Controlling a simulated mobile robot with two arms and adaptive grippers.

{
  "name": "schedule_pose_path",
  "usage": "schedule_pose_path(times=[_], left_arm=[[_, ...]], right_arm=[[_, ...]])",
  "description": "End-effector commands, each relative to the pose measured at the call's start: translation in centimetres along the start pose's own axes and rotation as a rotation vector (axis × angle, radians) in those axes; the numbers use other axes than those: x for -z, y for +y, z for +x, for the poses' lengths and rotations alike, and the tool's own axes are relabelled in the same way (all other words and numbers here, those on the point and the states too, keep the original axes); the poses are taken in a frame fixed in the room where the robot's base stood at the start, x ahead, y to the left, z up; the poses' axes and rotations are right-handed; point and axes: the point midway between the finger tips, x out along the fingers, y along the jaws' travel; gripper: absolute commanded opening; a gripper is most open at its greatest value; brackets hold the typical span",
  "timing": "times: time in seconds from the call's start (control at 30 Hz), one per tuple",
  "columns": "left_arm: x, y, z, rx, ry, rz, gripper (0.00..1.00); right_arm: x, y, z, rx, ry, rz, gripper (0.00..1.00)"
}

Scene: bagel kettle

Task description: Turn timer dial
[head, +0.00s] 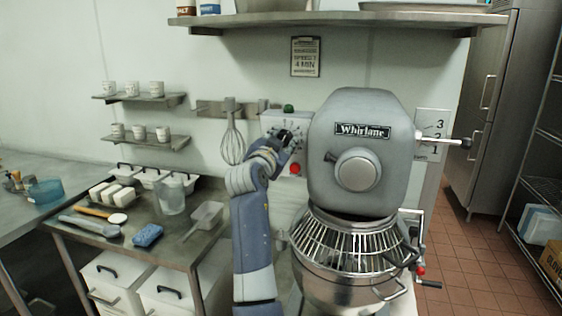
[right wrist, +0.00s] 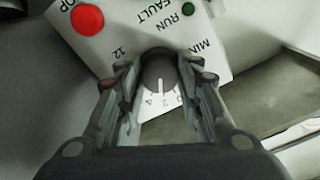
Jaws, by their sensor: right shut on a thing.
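The timer dial (right wrist: 160,75) is a dark round knob with a light pointer line on a white control panel (right wrist: 100,52). In the right wrist view, it sits between the two fingers of my right gripper (right wrist: 160,84), which is shut on it. Numbers around the dial are partly hidden by the fingers. In the head view, my right gripper (head: 290,140) is at the panel (head: 272,121), left of the grey Whirlane mixer (head: 345,140), and hides the dial. My left gripper is not in view.
A red stop button (right wrist: 87,19) and a green run light (right wrist: 188,8) are close to the dial. The mixer's wire bowl guard (head: 350,242) is below its head. A whisk (head: 232,135) hangs on the wall to the left. A steel table (head: 185,235) with containers stands lower left.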

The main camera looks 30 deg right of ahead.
Motion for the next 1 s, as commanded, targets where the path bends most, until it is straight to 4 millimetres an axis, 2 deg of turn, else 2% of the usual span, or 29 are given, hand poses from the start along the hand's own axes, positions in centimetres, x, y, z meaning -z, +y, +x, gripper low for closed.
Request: schedule_pose_path(times=[0.03,0.1,0.4,0.63,1.0], left_arm=[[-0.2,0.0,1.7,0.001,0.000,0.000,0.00],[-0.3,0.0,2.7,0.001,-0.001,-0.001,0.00],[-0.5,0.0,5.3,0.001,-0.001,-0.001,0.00],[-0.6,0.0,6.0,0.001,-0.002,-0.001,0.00],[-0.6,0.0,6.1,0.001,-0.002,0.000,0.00]], right_arm=[[-0.5,0.2,0.0,0.003,0.004,0.042,0.09],[-0.4,0.2,0.0,0.003,0.004,0.097,0.09],[0.0,0.0,0.0,0.004,0.004,0.279,0.09],[0.2,-0.1,0.0,0.004,0.005,0.344,0.09],[0.4,-0.2,0.0,0.006,0.006,0.364,0.09]])
